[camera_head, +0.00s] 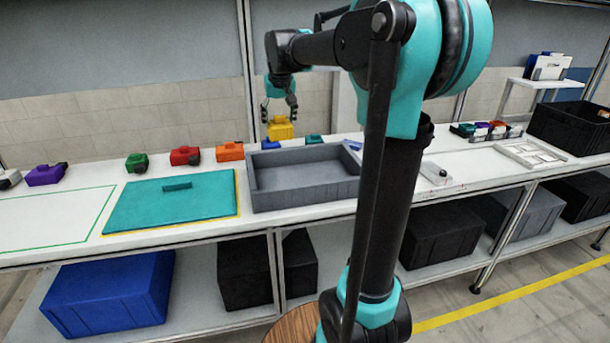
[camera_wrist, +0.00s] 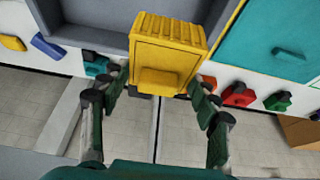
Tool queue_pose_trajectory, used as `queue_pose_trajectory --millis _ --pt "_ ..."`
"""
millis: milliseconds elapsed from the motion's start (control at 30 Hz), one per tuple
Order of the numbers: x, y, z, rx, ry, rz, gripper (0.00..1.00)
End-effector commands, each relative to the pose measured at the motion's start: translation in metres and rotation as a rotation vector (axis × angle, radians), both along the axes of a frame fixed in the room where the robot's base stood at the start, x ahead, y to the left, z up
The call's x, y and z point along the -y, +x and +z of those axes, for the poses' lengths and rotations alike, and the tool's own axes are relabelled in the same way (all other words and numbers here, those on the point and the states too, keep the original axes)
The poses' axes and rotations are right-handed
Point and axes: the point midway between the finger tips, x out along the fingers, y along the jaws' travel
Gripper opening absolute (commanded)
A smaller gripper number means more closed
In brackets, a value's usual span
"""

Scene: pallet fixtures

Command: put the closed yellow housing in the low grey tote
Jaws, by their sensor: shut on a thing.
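The closed yellow housing (camera_head: 280,130) is a small box with a raised block on one face. In the head view it hangs under my gripper (camera_head: 279,107), at the back edge of the bench behind the low grey tote (camera_head: 306,198). In the wrist view the housing (camera_wrist: 168,48) sits between the two fingers of my gripper (camera_wrist: 160,82), which is shut on it. The tote is open-topped and its visible floor is empty. The tote wall (camera_wrist: 95,38) also shows in the wrist view, beside and beyond the housing.
A teal panel with a handle (camera_head: 170,203) lies left of the tote. Orange (camera_head: 230,151), red (camera_head: 185,156), green (camera_head: 137,162) and purple (camera_head: 45,176) housings line the bench's back. A small teal part (camera_head: 314,139) and a blue part (camera_head: 353,145) lie near the tote's rear.

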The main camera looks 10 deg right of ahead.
Motion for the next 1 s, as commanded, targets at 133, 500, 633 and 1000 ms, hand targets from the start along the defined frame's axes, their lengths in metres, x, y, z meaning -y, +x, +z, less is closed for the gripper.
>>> queue_pose_trajectory --millis 133,500,633,1000 --pt "0.000 0.000 -0.036 0.000 0.000 0.000 0.27" --pt "0.000 0.000 -0.122 0.000 0.000 0.000 0.27" --pt "0.000 0.000 -0.138 0.000 0.000 -0.001 0.27" --pt "0.000 0.000 -0.176 0.000 0.000 -0.001 0.27"
